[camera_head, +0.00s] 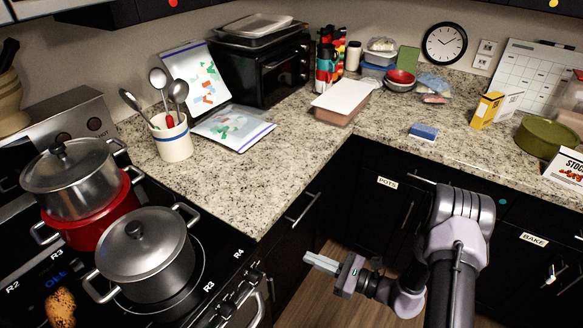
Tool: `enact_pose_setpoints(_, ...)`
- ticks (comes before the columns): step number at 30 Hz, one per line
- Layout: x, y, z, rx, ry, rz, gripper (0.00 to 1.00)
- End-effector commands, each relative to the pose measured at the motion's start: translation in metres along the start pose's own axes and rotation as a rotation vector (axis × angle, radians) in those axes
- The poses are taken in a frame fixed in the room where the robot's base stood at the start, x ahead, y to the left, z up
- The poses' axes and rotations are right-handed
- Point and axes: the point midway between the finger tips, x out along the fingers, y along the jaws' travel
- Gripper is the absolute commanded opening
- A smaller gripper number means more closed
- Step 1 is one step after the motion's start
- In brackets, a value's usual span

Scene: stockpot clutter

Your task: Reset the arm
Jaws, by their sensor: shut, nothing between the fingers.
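My arm (455,250) rises at the lower right, in front of the dark base cabinets. My gripper (322,263) points left, over the floor gap by the corner of the counter. Its fingers are together, with nothing held. It is apart from the counter, the drawers and the stove.
A grey lidded pot (146,262) stands on the stove (215,255) at left. Behind it, another grey lidded pot (75,185) sits on a red pot (105,218). The granite counter (255,185) has a utensil crock (171,140); its front stretch is bare. A blue sponge (424,131) lies farther right.

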Motion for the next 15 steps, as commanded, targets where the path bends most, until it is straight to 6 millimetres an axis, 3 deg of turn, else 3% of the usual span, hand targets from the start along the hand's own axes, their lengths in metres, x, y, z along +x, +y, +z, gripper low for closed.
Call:
enact_pose_setpoints(2, 0.013, 0.012, 0.056, -0.118, 0.032, 0.163, 0.00)
enact_pose_setpoints(3, 0.018, 0.027, 0.086, -0.193, 0.065, 0.271, 0.00)
enact_pose_setpoints(6, 0.015, 0.073, 0.151, -0.406, 0.188, 0.530, 0.00)
enact_pose_setpoints(9, -0.005, 0.116, 0.195, -0.645, 0.349, 0.732, 0.00)
enact_pose_setpoints(12, -0.036, 0.146, 0.225, -0.913, 0.536, 0.867, 0.00)
enact_pose_setpoints(15, -0.070, 0.161, 0.249, -1.197, 0.731, 0.922, 0.00)
